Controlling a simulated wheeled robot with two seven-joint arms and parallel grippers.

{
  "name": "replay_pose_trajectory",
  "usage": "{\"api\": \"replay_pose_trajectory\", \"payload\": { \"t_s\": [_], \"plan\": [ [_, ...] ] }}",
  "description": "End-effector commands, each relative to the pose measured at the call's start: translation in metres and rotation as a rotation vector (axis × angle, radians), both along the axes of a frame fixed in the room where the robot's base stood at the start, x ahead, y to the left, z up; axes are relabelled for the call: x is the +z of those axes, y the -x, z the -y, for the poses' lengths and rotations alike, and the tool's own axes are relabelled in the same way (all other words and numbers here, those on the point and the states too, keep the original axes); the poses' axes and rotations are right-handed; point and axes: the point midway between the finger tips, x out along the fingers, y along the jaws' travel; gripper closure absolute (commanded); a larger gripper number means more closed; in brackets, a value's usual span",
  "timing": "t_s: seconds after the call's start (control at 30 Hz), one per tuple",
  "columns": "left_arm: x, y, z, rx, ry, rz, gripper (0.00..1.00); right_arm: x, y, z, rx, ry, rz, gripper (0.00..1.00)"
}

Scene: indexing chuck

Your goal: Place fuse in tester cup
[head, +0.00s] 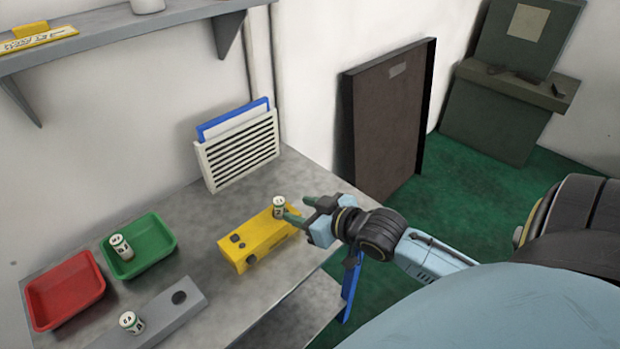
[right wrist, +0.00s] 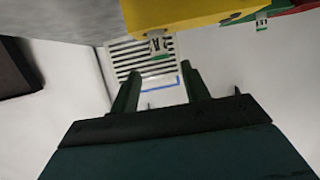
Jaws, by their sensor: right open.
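A yellow tester (head: 258,237) sits on the grey bench, with dark round parts on its top. A white fuse with a green band (head: 279,206) stands upright at the tester's far right end; how deep its base sits is hidden. My right gripper (head: 296,208) is open and empty just right of this fuse. In the right wrist view the fuse (right wrist: 157,46) shows just beyond the fingertips, between their lines, with a gap. Another fuse (head: 121,246) is in the green tray (head: 160,258), and one (head: 131,322) stands on a grey block (head: 165,318). My left gripper is out of view.
A red tray (head: 66,291) lies at the bench's left. A slotted white holder (head: 240,152) with a blue-edged panel stands at the back. A shelf (head: 120,30) hangs above. A dark brown panel (head: 385,120) stands beyond the bench. Bare bench surrounds the tester.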

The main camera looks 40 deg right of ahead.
Motion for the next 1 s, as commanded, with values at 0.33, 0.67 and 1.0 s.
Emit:
{"api": "replay_pose_trajectory", "payload": {
  "t_s": [0.33, 0.67, 1.0],
  "plan": [
    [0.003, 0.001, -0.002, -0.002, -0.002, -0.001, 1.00, 0.008, 0.019, 0.003, 0.000, 0.000, 0.001, 0.54],
    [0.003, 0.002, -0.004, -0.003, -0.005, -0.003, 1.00, 0.008, 0.019, 0.003, 0.000, 0.000, 0.001, 0.54],
    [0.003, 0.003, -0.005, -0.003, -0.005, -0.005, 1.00, 0.008, 0.019, 0.003, 0.000, 0.000, 0.001, 0.54]
  ]
}}
